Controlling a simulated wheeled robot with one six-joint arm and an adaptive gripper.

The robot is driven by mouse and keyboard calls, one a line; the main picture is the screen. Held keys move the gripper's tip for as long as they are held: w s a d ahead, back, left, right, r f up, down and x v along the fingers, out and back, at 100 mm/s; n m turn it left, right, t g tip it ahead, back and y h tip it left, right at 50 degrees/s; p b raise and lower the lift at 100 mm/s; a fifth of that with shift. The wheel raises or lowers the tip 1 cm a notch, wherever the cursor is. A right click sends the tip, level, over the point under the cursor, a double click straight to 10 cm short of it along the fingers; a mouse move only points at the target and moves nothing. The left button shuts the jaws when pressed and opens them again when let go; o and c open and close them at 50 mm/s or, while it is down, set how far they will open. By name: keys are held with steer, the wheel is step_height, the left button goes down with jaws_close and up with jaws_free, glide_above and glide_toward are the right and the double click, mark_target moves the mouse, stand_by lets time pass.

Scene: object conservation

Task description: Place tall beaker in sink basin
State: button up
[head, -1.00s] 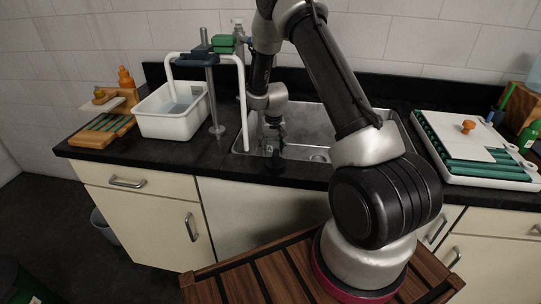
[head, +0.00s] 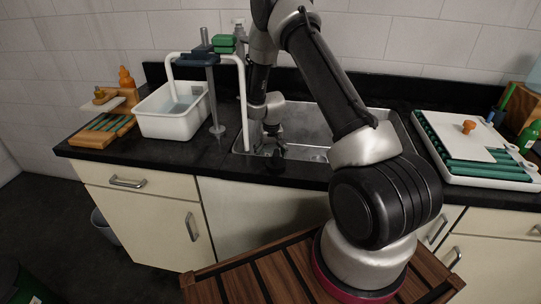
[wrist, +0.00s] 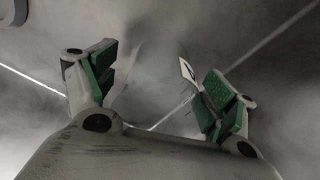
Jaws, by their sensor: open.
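My gripper (head: 277,152) is low over the left part of the steel sink basin (head: 312,122). In the wrist view my gripper (wrist: 160,92) is open, its green-padded fingers wide apart. A faint see-through shape lies between the fingers, with a small white mark (wrist: 187,70) beside the right finger. It may be the tall beaker, but its outline is too faint to be sure. I cannot tell whether it touches a finger or the basin floor. In the head view no beaker can be made out at the gripper.
A white tub (head: 172,112) with clear contents stands left of the sink. A white pipe (head: 243,100) and a metal stand (head: 213,95) rise by the sink's left edge. A white tray (head: 478,150) with green strips lies on the right. The sink's right part looks clear.

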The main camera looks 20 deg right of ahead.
step_height(320, 180, up, 7)
steer(key=shift+s+r, duration=0.15)
steer(key=shift+s, duration=0.25)
steer(key=shift+a, duration=0.1)
